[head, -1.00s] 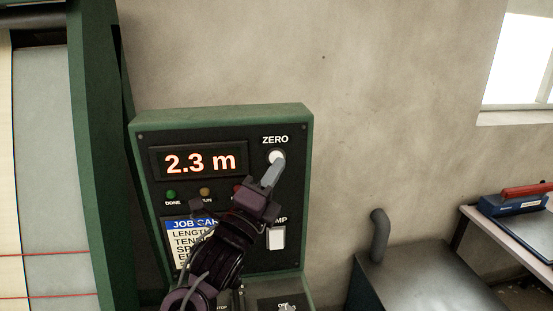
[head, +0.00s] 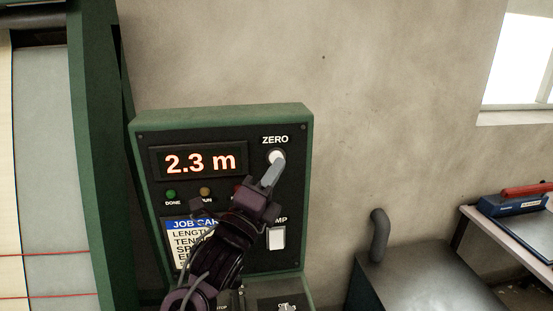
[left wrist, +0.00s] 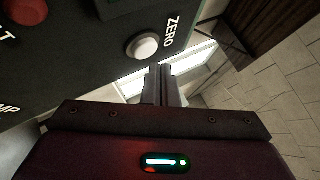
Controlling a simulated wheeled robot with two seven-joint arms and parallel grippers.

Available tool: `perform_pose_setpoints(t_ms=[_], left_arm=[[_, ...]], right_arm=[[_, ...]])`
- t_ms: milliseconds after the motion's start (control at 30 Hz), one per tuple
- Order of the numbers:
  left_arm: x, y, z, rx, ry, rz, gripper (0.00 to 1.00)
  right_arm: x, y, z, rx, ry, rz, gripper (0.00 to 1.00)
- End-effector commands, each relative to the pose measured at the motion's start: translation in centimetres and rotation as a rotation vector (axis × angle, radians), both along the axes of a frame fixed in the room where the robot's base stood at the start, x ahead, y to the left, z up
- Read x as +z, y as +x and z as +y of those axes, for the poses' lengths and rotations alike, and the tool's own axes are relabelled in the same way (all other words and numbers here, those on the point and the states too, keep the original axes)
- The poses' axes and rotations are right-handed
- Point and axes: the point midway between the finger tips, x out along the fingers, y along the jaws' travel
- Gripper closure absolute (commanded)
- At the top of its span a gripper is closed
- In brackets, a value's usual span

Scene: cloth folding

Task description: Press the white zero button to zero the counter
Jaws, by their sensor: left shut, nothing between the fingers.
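The white zero button (head: 277,156) sits under the word ZERO at the upper right of the green-framed control panel (head: 221,117). The counter display (head: 200,162) reads 2.3 m. My left gripper (head: 273,168) is shut and empty, its fingertips overlapping the lower edge of the button in the head view. In the left wrist view the button (left wrist: 142,46) stands out from the panel, and the shut fingertips (left wrist: 160,72) show below and to the right of it, seemingly apart from it. My right gripper is not in view.
A job card (head: 190,225), a green DONE lamp (head: 171,194) and a white switch (head: 277,238) are on the panel, partly around my arm. A dark metal box with a pipe (head: 379,235) stands to the right. A bench with a blue and red tool (head: 515,203) is farther right.

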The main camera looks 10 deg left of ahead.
Motion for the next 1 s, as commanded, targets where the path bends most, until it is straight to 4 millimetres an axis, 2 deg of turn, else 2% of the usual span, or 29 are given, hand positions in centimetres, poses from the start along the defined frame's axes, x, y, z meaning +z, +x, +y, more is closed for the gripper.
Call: perform_pose_setpoints(t_ms=[1000], left_arm=[[0.0, 1.1, 0.5, 0.000, 0.001, 0.000, 1.00]], right_arm=[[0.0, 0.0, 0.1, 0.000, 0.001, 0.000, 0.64]])
